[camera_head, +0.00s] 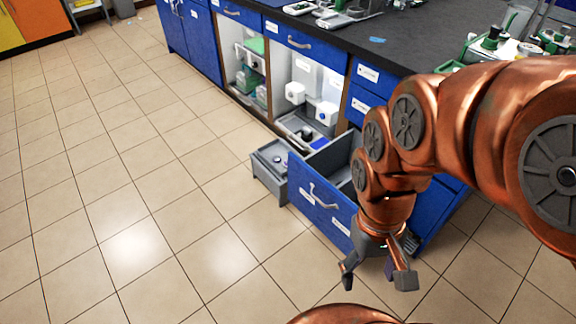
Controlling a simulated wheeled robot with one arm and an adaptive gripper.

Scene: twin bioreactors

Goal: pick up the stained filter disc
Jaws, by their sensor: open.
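I cannot make out a stained filter disc in the head view. My gripper (376,279) hangs pointing down at the lower right, in front of the pulled-out blue drawer (318,205). Its fingers are spread and nothing shows between them. The drawer is open, and part of its grey inside shows; my arm hides the rest. A small flat blue piece (377,39) lies on the dark countertop (400,50), too small to identify.
A grey pull-out unit (270,170) juts out low beside the open drawer. Open cabinet bays (295,75) hold white and green items. Lab equipment (490,45) stands on the counter at right. The tiled floor (120,180) at left is clear.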

